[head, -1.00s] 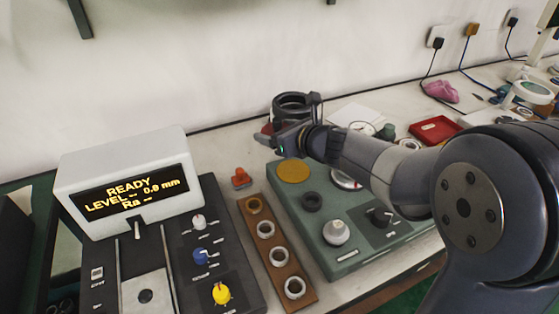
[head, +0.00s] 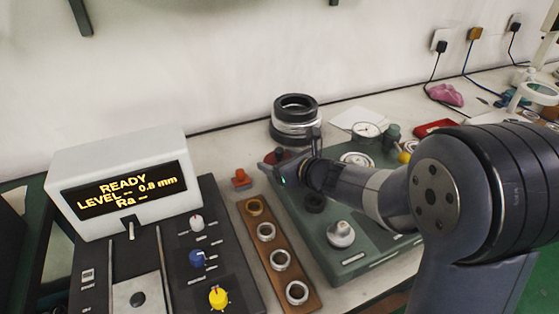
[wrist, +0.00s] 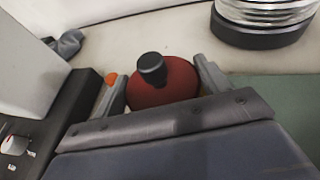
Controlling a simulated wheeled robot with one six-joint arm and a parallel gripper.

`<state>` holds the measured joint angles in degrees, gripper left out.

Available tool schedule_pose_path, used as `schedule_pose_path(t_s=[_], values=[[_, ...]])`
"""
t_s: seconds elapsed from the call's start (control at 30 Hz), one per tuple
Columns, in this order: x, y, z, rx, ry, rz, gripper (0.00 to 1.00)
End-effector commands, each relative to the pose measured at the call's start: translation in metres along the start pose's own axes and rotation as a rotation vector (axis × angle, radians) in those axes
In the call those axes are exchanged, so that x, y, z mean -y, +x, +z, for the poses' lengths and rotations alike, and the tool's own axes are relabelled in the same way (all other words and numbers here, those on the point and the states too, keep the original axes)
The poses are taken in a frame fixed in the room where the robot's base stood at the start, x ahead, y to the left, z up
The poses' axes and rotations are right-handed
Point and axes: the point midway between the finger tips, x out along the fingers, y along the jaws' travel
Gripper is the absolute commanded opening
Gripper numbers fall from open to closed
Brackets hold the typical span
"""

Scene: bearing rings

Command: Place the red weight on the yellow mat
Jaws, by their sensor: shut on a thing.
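The red weight (wrist: 180,88), round with a black knob on top, sits between the two fingers of my gripper (wrist: 162,92) in the wrist view. The fingers are shut on its sides. In the head view my gripper (head: 284,160) is over the far left part of the green panel (head: 345,272), and the weight is mostly hidden there. The yellow mat does not show now; my gripper and wrist cover its place on the panel. I cannot tell how high the weight is above the panel.
A stack of dark and silver rings (head: 296,118) stands behind my gripper. A small orange-red object (head: 241,179) lies to the left. A brown strip (head: 290,291) with several rings and a grey device with a display (head: 120,190) stand nearer.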

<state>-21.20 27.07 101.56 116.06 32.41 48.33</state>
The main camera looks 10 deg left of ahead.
Motion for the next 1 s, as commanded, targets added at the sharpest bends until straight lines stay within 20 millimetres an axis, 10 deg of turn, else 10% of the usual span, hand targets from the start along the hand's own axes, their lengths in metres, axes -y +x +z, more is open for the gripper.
schedule_pose_path(t_s=[0.1, 0.13, 0.37, 0.73, 1.0], values=[[0.000, 0.001, -0.002, 0.004, -0.001, 0.000, 0.28], [0.000, 0.001, -0.003, 0.000, 0.000, 0.000, 0.74], [0.000, 0.001, -0.002, 0.000, 0.000, 0.000, 0.93], [0.000, -0.001, 0.003, 0.000, 0.000, 0.000, 0.94], [0.001, -0.051, 0.002, 0.002, 0.000, -0.004, 0.94]])
